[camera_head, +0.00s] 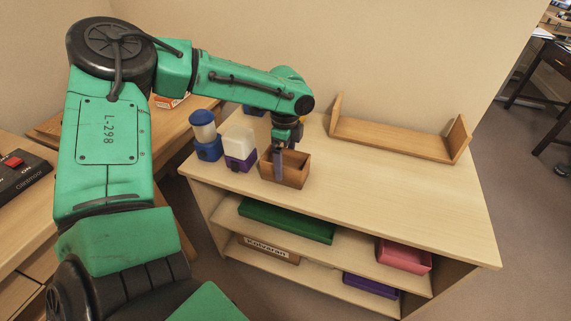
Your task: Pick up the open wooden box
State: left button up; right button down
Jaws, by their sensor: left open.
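The open wooden box (284,174) is a small brown box with an open top. It stands upright on the light wooden shelf unit's top, near its front left part. My left arm comes in from the left and bends down over it. My left gripper (284,158) points down at the box, with a finger showing at its opening. The jaws are open. I cannot tell whether a finger touches the box wall. My right gripper is not in view.
A blue-based container (207,148) and a purple-based white container (240,160) stand just left of the box. A wooden book rack (390,138) stands at the back right. The top's right part (430,205) is clear. Lower shelves hold green (285,220) and pink (403,258) items.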

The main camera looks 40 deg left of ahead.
pick_arm(q)
notch_tip(320, 180, down, 2)
jog(key=shift+w, duration=0.1)
jog(key=shift+r, duration=0.1)
jog(key=c, duration=1.1)
jog(key=shift+r, duration=0.1)
